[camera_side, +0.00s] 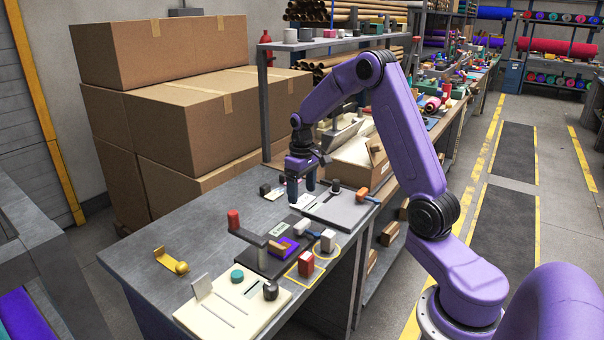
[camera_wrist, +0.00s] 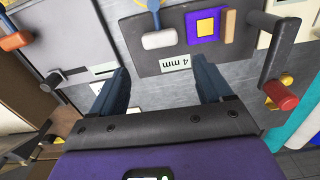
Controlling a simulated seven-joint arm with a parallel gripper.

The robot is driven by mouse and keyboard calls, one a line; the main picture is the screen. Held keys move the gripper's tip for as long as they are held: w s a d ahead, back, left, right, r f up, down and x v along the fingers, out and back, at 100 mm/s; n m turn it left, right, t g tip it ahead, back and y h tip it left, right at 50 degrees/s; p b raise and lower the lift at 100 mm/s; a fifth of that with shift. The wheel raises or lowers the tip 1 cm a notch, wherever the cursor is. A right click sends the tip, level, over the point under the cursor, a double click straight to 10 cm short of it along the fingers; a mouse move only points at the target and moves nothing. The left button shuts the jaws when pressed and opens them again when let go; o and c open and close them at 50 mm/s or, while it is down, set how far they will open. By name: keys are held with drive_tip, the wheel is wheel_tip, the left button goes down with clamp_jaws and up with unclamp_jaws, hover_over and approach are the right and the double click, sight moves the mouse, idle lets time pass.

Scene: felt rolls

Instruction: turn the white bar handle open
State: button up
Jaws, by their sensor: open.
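In the side view the white handle (camera_side: 301,227) is small, at the far right part of the dark board (camera_side: 255,262). My gripper (camera_side: 301,190) hangs above the bench behind the handle, pointing down. In the wrist view my gripper (camera_wrist: 162,88) has its fingers wide apart with nothing between them. The handle is ahead of the fingers, apart from them.
A red-ended lever (camera_wrist: 281,95) stands right in the wrist view. A grey board (camera_side: 343,212) with an orange handle (camera_side: 362,194) lies beside the dark board. A red block (camera_side: 306,263) stands in front. Cardboard boxes (camera_side: 190,110) are stacked behind the bench.

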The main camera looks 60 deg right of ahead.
drive_tip(key=shift+r, duration=2.5)
drive_tip(key=s+a+r+n, duration=0.1)
drive_tip(key=s+a+n, duration=0.2)
drive_tip(key=s+a, duration=0.5)
drive_tip(key=s+a+r+n, duration=0.2)
drive_tip(key=s+a+n, duration=0.15)
drive_tip(key=a, duration=0.85)
drive_tip(key=s+a+n, duration=0.2)
drive_tip(key=s+n, duration=0.1)
drive_tip(key=s, duration=0.7)
drive_tip(key=s+a+f+n, duration=0.1)
drive_tip(key=s+n, duration=0.2)
drive_tip(key=s, duration=0.7)
drive_tip(key=shift+a+f, duration=0.15)
drive_tip(key=shift+a, duration=0.25)
drive_tip(key=shift+n, duration=0.25)
